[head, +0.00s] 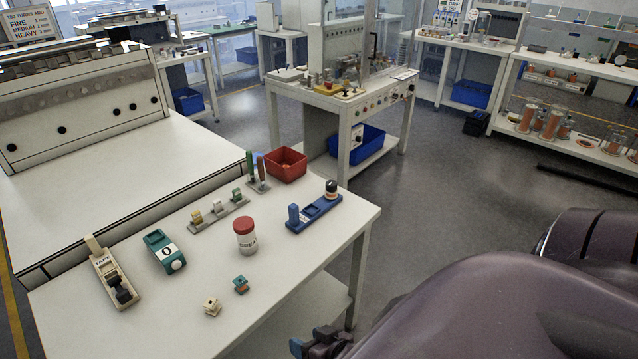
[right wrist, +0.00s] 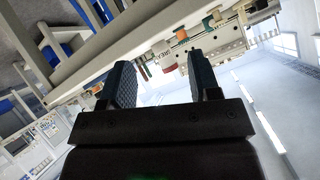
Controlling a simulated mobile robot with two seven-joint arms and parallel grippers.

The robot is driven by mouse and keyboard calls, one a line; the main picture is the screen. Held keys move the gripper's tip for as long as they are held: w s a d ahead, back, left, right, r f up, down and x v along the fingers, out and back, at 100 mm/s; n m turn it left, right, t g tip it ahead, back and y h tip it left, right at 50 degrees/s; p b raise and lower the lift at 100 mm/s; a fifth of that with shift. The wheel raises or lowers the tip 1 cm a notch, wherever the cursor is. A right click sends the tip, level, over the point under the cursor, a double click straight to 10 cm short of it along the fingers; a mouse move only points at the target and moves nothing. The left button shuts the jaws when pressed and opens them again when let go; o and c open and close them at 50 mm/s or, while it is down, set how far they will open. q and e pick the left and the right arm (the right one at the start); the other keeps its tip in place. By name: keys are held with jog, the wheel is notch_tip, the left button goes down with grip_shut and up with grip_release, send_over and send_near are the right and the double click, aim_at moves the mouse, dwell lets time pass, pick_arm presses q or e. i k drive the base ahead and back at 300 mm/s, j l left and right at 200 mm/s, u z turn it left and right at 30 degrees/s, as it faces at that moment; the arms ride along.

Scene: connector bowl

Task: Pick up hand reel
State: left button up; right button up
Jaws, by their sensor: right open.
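No item carries a readable "hand reel" label, so I cannot tell for sure which one it is. A blue holder (head: 316,214) with an upright block and a black-topped round piece lies near the bench's right edge. A teal device (head: 164,251) marked "0" and a cream tape dispenser (head: 112,276) lie at the left. Two small spools, one cream (head: 212,306) and one teal (head: 240,284), stand at the front. My right gripper (head: 320,345) is low at the bottom, beside the bench's front edge. In the right wrist view it is open and empty (right wrist: 162,85).
A red-lidded jar (head: 246,237) stands mid-bench. A grey rack (head: 219,212) with small pieces, upright-handled tools (head: 257,172) and a red bin (head: 285,163) are behind it. The white bench (head: 150,325) has bare room at front. Grey floor (head: 450,205) lies open to its right.

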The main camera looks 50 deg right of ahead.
aim_at(298, 221)
jog(key=z, duration=1.45)
jog(key=u, duration=0.4)
jog(key=l+u, duration=0.2)
jog(key=u, duration=0.15)
jog(key=i+l+u, duration=0.1)
jog(key=u, duration=0.25)
jog(key=l+u, duration=0.55)
jog(key=l, duration=0.15)
jog(key=k+l+u, duration=0.25)
jog(key=l, duration=0.55)
jog(key=k+l, duration=0.15)
jog(key=l, duration=0.45)
jog(key=u, duration=0.05)
